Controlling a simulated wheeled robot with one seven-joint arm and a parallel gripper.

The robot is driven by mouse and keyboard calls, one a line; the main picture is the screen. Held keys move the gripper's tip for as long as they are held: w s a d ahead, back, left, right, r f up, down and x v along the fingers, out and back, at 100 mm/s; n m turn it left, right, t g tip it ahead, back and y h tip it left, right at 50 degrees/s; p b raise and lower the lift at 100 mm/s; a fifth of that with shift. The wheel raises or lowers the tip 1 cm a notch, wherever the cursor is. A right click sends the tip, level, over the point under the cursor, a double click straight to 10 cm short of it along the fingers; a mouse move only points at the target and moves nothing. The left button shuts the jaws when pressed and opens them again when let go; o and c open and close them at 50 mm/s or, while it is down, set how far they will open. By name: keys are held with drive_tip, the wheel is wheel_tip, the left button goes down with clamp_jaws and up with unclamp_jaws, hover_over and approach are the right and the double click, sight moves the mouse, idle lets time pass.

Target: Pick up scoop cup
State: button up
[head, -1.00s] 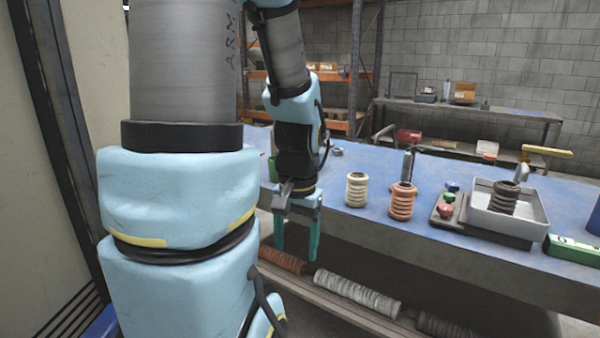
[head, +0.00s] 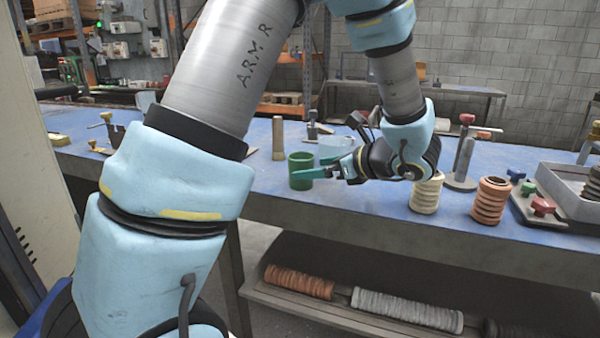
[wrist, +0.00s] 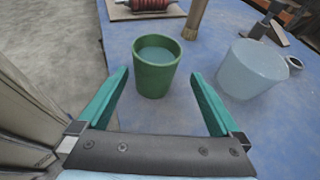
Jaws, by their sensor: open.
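A green cup (head: 301,172), likely the scoop cup, stands upright on the blue bench near its front edge. In the wrist view the cup (wrist: 155,78) is ahead, between the lines of the two fingers, with a paler green surface inside it. My gripper (head: 322,172) is level, just right of the cup in the head view, its teal fingers pointing left at it. In the wrist view my gripper (wrist: 160,73) is open, with a gap to the cup on each side; I see no contact. A pale blue cup (wrist: 252,70) stands to the right.
A cream coil (head: 426,193) and an orange coil (head: 490,201) stand right of my gripper. A grey tray (head: 566,182) is at far right.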

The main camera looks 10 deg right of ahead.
drive_tip(key=shift+x, duration=1)
drive_tip(key=shift+s+a+p+x, duration=0.1)
drive_tip(key=shift+p+x, duration=0.3)
drive_tip(key=shift+x, duration=0.95)
drive_tip(key=shift+s+a+p+x, duration=0.15)
drive_tip(key=shift+p+x, duration=0.25)
drive_tip(key=shift+x, duration=1)
drive_tip(key=shift+f, duration=0.1)
drive_tip(key=c, duration=1.5)
